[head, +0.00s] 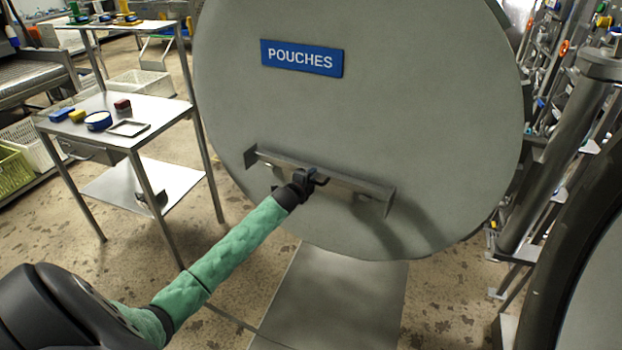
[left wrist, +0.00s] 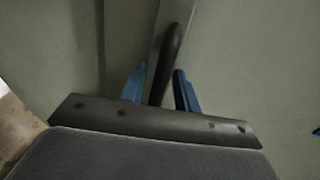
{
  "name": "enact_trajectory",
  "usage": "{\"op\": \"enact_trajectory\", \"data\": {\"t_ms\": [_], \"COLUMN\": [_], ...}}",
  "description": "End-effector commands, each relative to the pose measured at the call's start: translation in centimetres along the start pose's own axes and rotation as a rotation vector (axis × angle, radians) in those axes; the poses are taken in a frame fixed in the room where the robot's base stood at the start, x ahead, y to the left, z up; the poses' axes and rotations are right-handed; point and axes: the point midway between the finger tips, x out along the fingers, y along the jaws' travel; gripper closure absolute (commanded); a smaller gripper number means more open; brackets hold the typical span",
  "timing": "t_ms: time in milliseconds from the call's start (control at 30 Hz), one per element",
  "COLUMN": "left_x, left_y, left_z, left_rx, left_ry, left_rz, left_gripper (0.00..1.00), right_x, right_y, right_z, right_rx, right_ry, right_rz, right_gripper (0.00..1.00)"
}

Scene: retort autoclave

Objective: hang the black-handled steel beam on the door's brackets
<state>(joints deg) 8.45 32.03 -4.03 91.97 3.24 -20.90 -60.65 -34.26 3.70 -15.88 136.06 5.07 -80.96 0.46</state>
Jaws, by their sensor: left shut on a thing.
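The steel beam (head: 348,183) is a grey bar lying across the lower part of the large round grey door (head: 400,100), sloping down to the right in the head view. My left gripper (head: 318,180) is at the beam's middle, shut on its black handle. In the left wrist view the black handle (left wrist: 172,52) stands between the blue fingers of my left gripper (left wrist: 162,88). Bracket-like pieces show just under the beam, at left (head: 272,169) and right (head: 362,198). I cannot tell whether the beam rests on them. My right gripper is not in view.
A blue POUCHES sign (head: 302,58) is on the door's upper left. A steel table (head: 95,122) with small items stands at left. A dark round rim (head: 560,250) is at right.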

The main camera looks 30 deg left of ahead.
Motion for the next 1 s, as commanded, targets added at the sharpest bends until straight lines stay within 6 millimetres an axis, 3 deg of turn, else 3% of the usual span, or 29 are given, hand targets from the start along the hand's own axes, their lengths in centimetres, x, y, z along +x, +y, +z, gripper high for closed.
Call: {"op": "enact_trajectory", "data": {"t_ms": [533,900,933,1000], "left_x": [0.09,0.12,0.12,0.12], "left_y": [0.12,0.28,0.28,0.31], "left_z": [0.00,0.01,0.00,0.01], "left_rx": [0.000,0.000,0.000,0.000], "left_ry": [0.001,0.000,0.000,0.000], "left_rz": [-0.005,-0.005,-0.005,-0.004], "left_gripper": [1.00,1.00,0.66,0.53], "right_x": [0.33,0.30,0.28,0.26], "right_y": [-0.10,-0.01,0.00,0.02], "right_z": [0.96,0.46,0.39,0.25], "right_rx": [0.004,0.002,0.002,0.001], "right_ry": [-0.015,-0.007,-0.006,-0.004], "right_rz": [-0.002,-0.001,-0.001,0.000], "right_gripper": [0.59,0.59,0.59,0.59]}}
